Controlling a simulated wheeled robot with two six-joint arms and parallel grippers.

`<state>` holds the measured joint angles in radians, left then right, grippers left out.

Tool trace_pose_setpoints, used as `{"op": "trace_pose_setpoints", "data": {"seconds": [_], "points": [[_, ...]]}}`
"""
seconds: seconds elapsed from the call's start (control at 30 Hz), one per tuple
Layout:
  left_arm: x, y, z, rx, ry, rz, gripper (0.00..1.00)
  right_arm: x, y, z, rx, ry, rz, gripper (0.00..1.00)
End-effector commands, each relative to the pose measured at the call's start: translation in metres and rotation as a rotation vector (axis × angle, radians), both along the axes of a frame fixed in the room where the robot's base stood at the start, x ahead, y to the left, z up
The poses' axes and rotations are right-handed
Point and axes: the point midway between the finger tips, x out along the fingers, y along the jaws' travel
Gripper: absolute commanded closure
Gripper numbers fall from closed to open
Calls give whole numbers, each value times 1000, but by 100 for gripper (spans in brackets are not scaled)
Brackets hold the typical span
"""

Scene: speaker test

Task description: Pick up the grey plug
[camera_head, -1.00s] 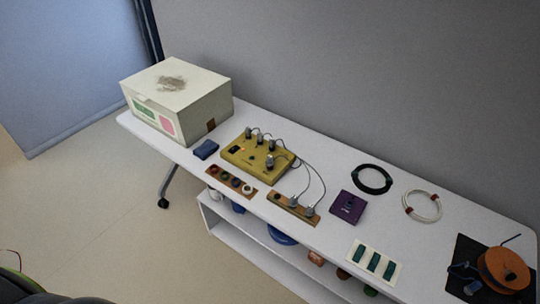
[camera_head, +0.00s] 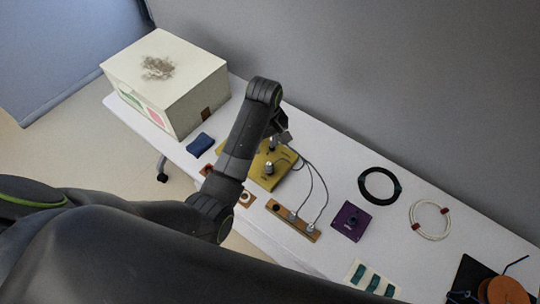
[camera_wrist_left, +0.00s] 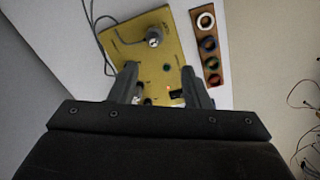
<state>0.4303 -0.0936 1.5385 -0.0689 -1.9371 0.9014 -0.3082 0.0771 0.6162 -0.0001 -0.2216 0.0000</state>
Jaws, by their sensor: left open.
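The yellow box (camera_head: 277,168) lies on the white table, partly hidden by my left arm. A grey plug (camera_head: 268,169) stands on its near part; it also shows in the left wrist view (camera_wrist_left: 154,37), beyond my fingertips, with a cable. My right gripper is out of view.
A large pale box (camera_head: 170,85) and a blue block (camera_head: 200,144) stand at the left. A purple plate (camera_head: 350,221), a black cable coil (camera_head: 379,184) and a white coil (camera_head: 429,220) lie to the right. A strip with several rings (camera_wrist_left: 207,45) is beside the yellow box.

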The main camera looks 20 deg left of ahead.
Motion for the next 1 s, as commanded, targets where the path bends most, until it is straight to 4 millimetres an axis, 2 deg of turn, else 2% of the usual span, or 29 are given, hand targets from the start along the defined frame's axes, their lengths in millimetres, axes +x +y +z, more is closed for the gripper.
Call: {"op": "trace_pose_setpoints", "data": {"seconds": [0.03,0.1,0.23,0.43,0.8,1.0], "points": [[4,-5,14,-1,4,15,57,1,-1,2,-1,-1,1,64],[6,-9,23,0,12,33,57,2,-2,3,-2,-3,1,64],[6,-11,20,1,19,45,57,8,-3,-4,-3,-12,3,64],[6,-10,-4,1,18,44,57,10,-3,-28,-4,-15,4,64],[5,-10,-73,2,23,43,57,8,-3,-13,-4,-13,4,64],[7,-10,-92,1,18,42,57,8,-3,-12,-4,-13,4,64]]}}
